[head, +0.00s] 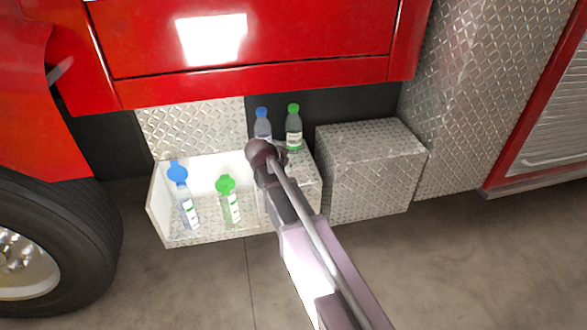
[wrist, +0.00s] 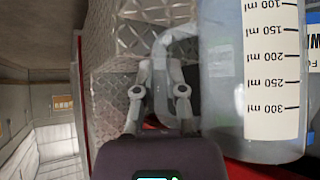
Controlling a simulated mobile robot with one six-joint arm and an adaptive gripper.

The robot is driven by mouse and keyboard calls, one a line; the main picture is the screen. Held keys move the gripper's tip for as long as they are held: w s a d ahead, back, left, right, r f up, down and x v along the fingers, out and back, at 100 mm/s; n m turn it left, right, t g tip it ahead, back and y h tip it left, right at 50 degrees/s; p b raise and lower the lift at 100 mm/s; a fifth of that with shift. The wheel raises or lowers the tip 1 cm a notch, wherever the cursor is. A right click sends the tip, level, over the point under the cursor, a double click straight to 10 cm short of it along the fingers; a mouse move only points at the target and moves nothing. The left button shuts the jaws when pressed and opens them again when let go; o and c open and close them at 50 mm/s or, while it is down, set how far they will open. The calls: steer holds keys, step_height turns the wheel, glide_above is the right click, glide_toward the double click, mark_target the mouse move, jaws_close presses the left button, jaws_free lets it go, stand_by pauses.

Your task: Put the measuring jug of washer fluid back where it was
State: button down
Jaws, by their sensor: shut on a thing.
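The measuring jug (wrist: 222,95) fills the right of the wrist view. It is clear plastic, with a white scale strip marked from 100 ml to 300 ml. My gripper (wrist: 160,78) is shut on the jug's pale curved handle (wrist: 161,105), with one finger on each side. In the head view my arm reaches over the right end of the open tread-plate bin (head: 157,212). My fingertips are hidden there, and I cannot make out the jug clearly behind my arm. I cannot tell whether the jug touches a surface.
A blue-capped bottle (head: 180,195) and a green-capped bottle (head: 230,203) stand in the bin's left part. Another blue-capped bottle (head: 263,125) and green-capped bottle (head: 294,130) stand behind my wrist. A closed tread-plate box (head: 372,165) is to the right. Red bodywork (head: 250,75) overhangs behind.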

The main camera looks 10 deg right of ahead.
steer(key=shift+w+d+f, duration=0.1)
steer(key=shift+w+d, duration=0.3)
steer(key=shift+w, duration=0.4)
steer(key=shift+w+d+f+b, duration=0.1)
steer(key=shift+w+f+b, duration=0.1)
steer(key=shift+f+b, duration=0.45)
steer(key=shift+w+d+f+b, duration=0.1)
steer(key=shift+w+f+b, duration=0.05)
steer(key=shift+f+b, duration=0.45)
steer(key=shift+w+d+f+b, duration=0.1)
steer(key=shift+w+f+b, duration=0.1)
steer(key=shift+f+b, duration=0.4)
steer(key=shift+f, duration=0.1)
steer(key=c, duration=0.7)
jaws_free()
